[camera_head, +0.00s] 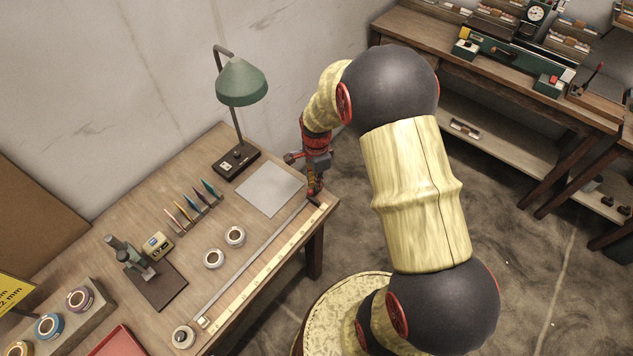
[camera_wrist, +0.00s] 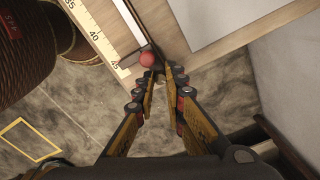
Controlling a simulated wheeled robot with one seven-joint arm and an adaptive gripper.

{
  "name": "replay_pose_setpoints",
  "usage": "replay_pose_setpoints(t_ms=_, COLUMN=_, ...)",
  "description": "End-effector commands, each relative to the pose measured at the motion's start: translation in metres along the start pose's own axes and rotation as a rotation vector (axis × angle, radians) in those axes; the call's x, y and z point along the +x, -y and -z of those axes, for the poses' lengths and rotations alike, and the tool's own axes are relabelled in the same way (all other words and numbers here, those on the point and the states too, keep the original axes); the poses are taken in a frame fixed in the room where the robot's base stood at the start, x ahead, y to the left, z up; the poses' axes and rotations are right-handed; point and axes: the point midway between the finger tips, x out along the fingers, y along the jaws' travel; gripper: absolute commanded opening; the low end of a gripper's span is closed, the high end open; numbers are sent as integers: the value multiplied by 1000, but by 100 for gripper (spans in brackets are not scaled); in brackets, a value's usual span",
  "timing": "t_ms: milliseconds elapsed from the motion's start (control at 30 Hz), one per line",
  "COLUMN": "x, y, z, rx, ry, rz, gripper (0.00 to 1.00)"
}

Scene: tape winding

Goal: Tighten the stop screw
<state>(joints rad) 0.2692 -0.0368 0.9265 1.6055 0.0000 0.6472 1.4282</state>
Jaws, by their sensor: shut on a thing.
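The stop (camera_head: 315,202) is a small dark block at the far right end of a long metal rail (camera_head: 250,262) on the workbench. In the wrist view the stop (camera_wrist: 132,57) lies across the rail close to the 45 mark of the scale. Its screw has a round red knob (camera_wrist: 147,59), right at my fingertips. My gripper (camera_head: 315,188) points down over the stop. In the wrist view my gripper (camera_wrist: 164,69) has its fingers nearly together, shut on the screw; the exact contact is partly hidden by the fingers.
A yellow scale strip (camera_head: 268,271) runs beside the rail. A grey sheet (camera_head: 268,189) and a green lamp (camera_head: 241,85) are behind. The bench's right edge is close to the stop, with open floor beyond.

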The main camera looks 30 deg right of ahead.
Motion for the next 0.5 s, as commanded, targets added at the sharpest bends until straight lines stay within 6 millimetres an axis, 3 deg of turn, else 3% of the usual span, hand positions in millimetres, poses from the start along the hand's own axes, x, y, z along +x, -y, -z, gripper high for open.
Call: replay_pose_setpoints(t_ms=500, x=-2, y=1, z=0, rx=-306, ry=-1, rz=3, gripper=0)
